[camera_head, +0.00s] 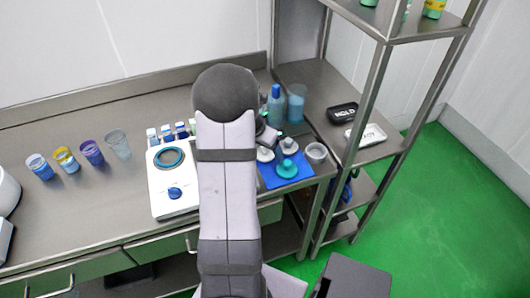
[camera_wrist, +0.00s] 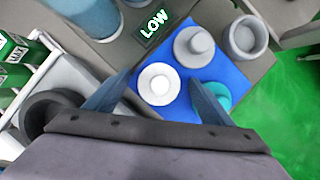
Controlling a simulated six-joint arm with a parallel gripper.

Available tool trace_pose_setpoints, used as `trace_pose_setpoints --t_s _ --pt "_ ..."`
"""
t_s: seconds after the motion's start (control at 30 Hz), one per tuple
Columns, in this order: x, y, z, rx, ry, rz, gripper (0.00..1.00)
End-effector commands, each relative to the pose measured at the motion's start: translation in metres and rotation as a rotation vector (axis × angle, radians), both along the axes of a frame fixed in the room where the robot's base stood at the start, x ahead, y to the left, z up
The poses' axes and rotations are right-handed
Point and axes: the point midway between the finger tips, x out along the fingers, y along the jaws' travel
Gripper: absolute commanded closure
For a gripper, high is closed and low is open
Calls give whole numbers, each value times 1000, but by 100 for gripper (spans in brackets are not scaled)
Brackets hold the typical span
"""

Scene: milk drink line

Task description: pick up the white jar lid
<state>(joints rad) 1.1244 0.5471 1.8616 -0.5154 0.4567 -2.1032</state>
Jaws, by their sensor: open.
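The white jar lid (camera_wrist: 158,91) lies on a blue mat (camera_wrist: 178,112), with a round knob on top. In the wrist view it sits between the fingers of my gripper (camera_wrist: 160,80), which is open and empty. The fingers appear to either side of the lid; whether they touch it or how high they are, I cannot tell. In the head view the lid (camera_head: 265,155) shows just right of my arm, partly hidden, and my gripper is largely covered by the arm.
A grey lid (camera_wrist: 194,47) and a teal lid (camera_wrist: 222,96) lie close by on the mat; the teal one is partly behind the right finger. A grey cup (camera_wrist: 245,37) stands beyond. A blue bottle (camera_head: 277,105) and a blue container (camera_head: 296,103) stand behind the mat.

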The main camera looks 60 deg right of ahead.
Motion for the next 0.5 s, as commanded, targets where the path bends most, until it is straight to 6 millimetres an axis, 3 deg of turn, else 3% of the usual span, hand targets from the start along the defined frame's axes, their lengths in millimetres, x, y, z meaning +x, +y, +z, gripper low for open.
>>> trace_pose_setpoints --t_s 0.2,0.4,0.5 --pt "0 0 0 0 0 0 27" --pt "0 0 0 0 0 0 75" --pt "0 0 0 0 0 0 75"
